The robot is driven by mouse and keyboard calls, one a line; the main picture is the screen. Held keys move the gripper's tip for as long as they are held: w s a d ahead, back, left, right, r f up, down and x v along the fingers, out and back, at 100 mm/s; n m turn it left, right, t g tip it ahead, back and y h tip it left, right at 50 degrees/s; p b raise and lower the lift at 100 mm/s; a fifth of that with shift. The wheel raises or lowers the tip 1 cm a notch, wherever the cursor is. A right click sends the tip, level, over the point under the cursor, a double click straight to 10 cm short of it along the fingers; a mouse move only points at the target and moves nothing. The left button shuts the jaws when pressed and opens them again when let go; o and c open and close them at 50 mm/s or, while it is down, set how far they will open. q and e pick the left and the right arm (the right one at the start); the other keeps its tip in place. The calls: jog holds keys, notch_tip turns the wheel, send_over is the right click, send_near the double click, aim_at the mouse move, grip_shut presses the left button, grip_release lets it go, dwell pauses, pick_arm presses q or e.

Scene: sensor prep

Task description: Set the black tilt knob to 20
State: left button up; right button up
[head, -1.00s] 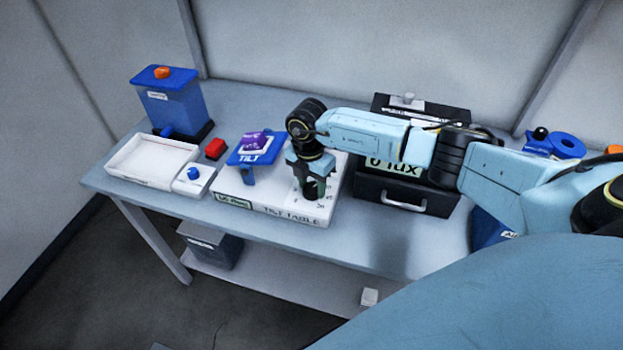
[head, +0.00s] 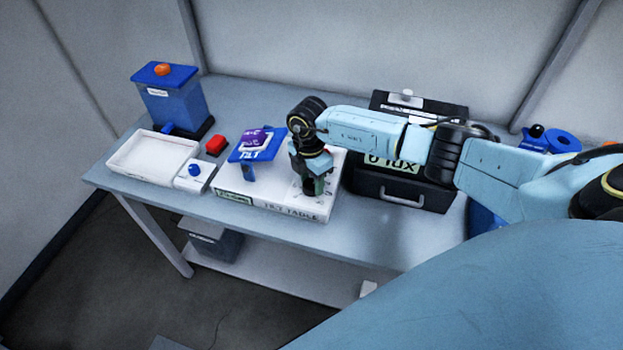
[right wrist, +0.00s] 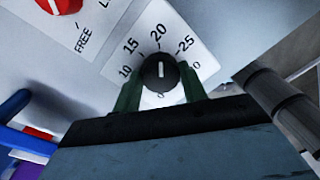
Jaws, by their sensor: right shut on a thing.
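The black tilt knob (right wrist: 160,74) sits on a white dial plate (right wrist: 203,45) marked 10, 15, 20, 25 and on. Its white pointer line points up in the right wrist view, at about the 20 mark. My right gripper (right wrist: 160,88) is shut on the knob, with one green finger on each side. In the head view my right gripper (head: 314,184) reaches down onto the right part of the white tilt table base (head: 232,187) and hides the knob. The base carries a blue tilt platform (head: 240,155) with a purple item (head: 254,138) on it. My left gripper is not in view.
A red knob (right wrist: 60,3) beside the word FREE is near the dial. A black box (head: 390,195) with a handle stands close on the right.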

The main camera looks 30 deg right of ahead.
aim_at(310, 181)
jog(key=o, duration=1)
jog(key=shift+r, duration=0.15)
jog(key=r, duration=1.3)
jog(key=shift+w+r+b, duration=0.1)
jog(key=shift+w+b, duration=0.25)
jog(key=shift+w, duration=0.05)
